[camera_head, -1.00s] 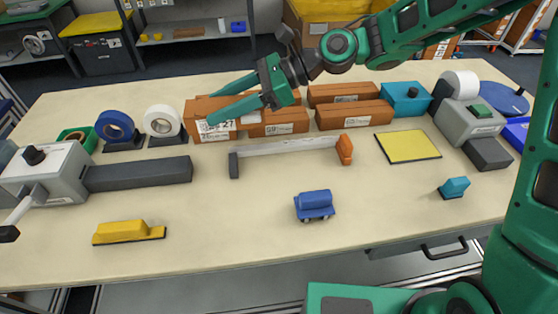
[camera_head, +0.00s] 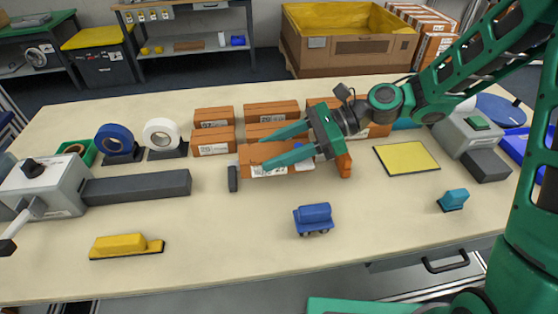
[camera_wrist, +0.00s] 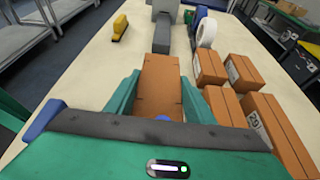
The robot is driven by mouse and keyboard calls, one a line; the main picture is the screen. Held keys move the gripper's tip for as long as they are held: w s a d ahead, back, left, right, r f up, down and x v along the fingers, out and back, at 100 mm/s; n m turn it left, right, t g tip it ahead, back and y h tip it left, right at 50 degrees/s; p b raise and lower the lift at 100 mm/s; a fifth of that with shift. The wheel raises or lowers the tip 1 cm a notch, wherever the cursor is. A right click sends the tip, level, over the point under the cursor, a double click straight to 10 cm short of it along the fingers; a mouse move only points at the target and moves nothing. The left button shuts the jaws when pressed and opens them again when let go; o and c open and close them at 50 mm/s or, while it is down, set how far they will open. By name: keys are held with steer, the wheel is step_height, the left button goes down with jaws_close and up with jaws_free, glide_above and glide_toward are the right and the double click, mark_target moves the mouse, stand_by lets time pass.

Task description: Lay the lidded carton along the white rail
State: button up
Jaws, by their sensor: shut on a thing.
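The orange-brown carton (camera_head: 255,155) has a white label on its near side. My gripper (camera_head: 268,152) is shut across it, one green finger on each long side. In the wrist view the carton (camera_wrist: 160,78) stretches forward between the fingers. It lies lengthwise over the rail's place, between the rail's dark left end block (camera_head: 233,178) and its orange right end piece (camera_head: 345,165). The white rail strip is hidden by the carton and gripper. I cannot tell whether the carton touches the table or the rail.
Several other cartons (camera_head: 214,140) stand in rows just behind. Tape rolls (camera_head: 163,134) and a grey machine with a dark bar (camera_head: 140,187) are to the left. A yellow mat (camera_head: 406,157) lies right. A blue wheeled block (camera_head: 313,218) stands in front, with clear table around it.

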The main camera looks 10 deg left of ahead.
steer(key=shift+f, duration=2)
steer(key=o, duration=1.1)
steer(key=shift+f, duration=0.1)
steer(key=shift+o, duration=0.2)
steer(key=v, duration=1.2)
